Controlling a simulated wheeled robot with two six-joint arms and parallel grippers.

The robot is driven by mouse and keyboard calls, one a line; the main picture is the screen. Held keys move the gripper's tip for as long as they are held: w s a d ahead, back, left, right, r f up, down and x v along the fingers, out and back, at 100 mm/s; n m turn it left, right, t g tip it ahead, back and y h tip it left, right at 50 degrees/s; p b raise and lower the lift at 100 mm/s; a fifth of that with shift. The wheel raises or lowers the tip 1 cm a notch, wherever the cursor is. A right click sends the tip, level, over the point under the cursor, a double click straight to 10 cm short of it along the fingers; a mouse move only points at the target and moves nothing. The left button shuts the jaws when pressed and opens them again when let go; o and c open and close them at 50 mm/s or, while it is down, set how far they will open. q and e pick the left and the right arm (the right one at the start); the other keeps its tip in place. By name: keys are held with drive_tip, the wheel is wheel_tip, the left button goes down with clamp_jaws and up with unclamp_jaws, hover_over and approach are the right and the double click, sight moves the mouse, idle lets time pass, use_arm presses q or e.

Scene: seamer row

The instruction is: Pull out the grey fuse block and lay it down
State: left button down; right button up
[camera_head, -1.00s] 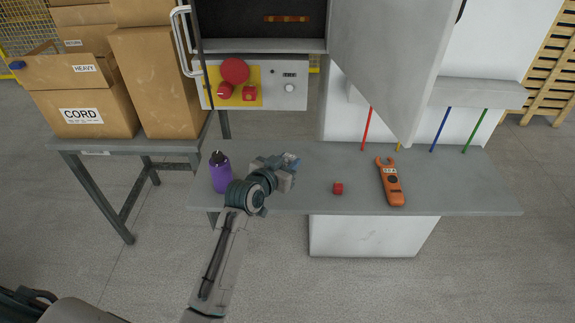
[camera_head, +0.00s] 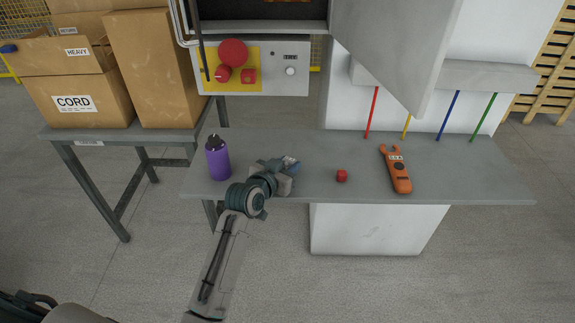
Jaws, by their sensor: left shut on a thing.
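My right gripper is not in view.
A purple bottle (camera_head: 218,160) stands left of my gripper. The cabinet door (camera_head: 395,50) hangs open over the bench. Cardboard boxes (camera_head: 90,98) fill the left table.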

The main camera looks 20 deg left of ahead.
use_arm(q)
drive_tip(key=shift+f, duration=0.15)
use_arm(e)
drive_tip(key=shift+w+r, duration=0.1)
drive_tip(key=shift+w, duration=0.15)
use_arm(q)
drive_tip(key=c, duration=1)
unclamp_jaws()
drive_tip(key=b+v, duration=0.1)
drive_tip(key=v, duration=0.9)
drive_tip(key=shift+s, duration=0.35)
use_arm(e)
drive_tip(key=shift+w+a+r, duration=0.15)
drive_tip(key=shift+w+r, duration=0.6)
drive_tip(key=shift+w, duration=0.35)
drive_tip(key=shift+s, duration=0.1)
use_arm(q)
drive_tip(key=shift+s, duration=0.1)
